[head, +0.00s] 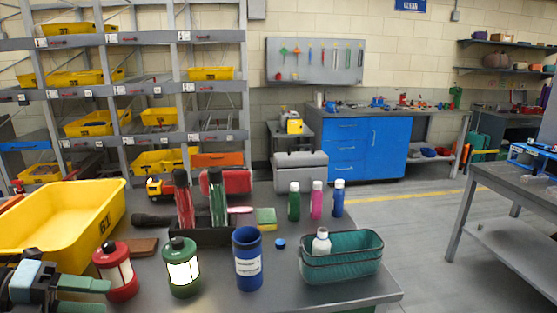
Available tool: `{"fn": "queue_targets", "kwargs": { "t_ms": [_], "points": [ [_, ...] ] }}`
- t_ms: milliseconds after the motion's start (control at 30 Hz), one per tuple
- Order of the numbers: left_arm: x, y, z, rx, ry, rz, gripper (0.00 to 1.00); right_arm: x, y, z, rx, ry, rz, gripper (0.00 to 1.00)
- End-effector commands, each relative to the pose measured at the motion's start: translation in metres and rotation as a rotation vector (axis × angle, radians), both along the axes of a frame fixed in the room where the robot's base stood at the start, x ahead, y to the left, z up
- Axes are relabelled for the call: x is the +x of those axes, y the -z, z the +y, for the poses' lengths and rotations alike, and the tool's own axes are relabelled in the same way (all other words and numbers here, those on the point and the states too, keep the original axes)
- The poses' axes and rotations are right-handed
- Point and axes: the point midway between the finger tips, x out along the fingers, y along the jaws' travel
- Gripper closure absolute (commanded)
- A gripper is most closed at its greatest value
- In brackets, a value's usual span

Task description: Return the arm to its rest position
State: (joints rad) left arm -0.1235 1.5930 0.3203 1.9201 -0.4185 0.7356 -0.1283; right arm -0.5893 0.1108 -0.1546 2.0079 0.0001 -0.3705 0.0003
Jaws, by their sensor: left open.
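My left gripper (104,296) is at the lower left corner of the head view. Its two green fingers point right and are spread apart, with nothing seen between them. It is in front of the yellow bin (62,262) and left of the red lantern-like canister (117,270). The fingertips are close to this canister; I cannot tell whether they touch it. The left arm behind the gripper is mostly cut off by the picture edge. My right gripper is not in view.
On the grey table (215,299) stand a green canister (183,268), a blue cup (247,259), a teal basket (341,262) holding a white bottle (321,243), and several coloured bottles. Floor to the right is clear up to another table (515,186).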

Motion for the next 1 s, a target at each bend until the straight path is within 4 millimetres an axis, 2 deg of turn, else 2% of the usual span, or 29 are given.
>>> {"fn": "queue_targets", "kwargs": {
  "t_ms": [100,300,433,567,767,867,1000],
  "points": [
    [-0.007,0.029,0.016,-0.165,-0.187,0.07,0.42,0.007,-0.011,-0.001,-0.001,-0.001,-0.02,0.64],
    [-0.029,0.09,0.036,-0.408,-0.501,0.215,0.42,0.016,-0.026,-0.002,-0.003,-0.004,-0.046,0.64],
    [-0.053,0.133,0.041,-0.552,-0.706,0.329,0.42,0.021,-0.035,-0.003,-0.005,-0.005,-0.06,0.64],
    [-0.083,0.178,0.037,-0.686,-0.906,0.457,0.42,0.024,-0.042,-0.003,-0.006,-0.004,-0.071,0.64],
    [-0.14,0.241,0.009,-0.873,-1.201,0.685,0.42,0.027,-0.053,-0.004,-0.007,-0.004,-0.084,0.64],
    [-0.171,0.269,-0.016,-0.957,-1.339,0.814,0.42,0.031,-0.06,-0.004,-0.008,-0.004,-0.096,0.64],
    [-0.213,0.297,-0.062,-1.064,-1.511,1.006,0.42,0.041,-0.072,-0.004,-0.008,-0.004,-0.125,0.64]
  ]
}}
